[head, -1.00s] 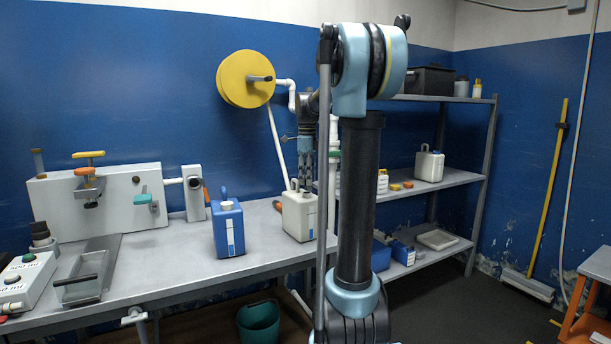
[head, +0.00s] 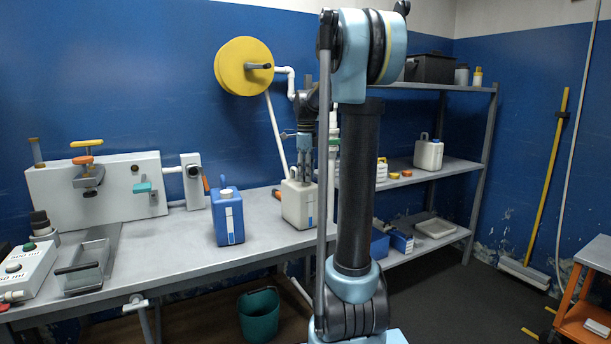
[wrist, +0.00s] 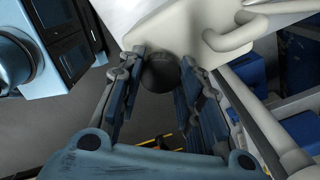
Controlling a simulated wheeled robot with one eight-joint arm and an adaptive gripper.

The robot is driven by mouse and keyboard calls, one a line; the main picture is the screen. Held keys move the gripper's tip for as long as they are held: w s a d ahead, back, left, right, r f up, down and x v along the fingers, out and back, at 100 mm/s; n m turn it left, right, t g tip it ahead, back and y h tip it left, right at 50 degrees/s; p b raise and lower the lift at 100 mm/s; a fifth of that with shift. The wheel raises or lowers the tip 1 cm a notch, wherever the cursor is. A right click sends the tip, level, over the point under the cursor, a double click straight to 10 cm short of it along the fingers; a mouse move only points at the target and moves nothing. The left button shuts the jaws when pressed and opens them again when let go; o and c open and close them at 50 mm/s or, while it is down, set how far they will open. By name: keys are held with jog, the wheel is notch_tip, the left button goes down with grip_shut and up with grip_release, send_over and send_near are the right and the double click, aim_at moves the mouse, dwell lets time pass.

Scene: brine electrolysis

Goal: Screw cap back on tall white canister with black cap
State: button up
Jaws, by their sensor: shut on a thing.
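The white canister (head: 298,206) stands upright on the bench near its right end, and its body and handle fill the top of the wrist view (wrist: 205,25). My gripper (head: 304,174) points down at the canister's top in the head view. In the wrist view my gripper (wrist: 158,88) has its blue-grey fingers either side of the dark round cap (wrist: 160,70), and it is shut on it. The cap overlaps the canister's top edge in that view. The neck is hidden, so I cannot tell how the cap sits on it.
A blue jug (head: 228,217) stands on the bench left of the canister. An orange-handled tool lies between them, close to the canister. A yellow reel (head: 243,65) and white pipe are on the wall behind. Shelves (head: 456,170) with containers stand to the right.

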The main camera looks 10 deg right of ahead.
jog(key=shift+f, duration=0.8)
dwell(2.1)
jog(key=m, duration=0.5)
jog(key=shift+m, duration=0.3)
jog(key=m, duration=0.5)
jog(key=shift+s+m, duration=0.1)
jog(key=shift+m, duration=0.3)
jog(key=o, duration=1.2)
jog(key=shift+o, duration=0.2)
jog(key=shift+r, duration=0.1)
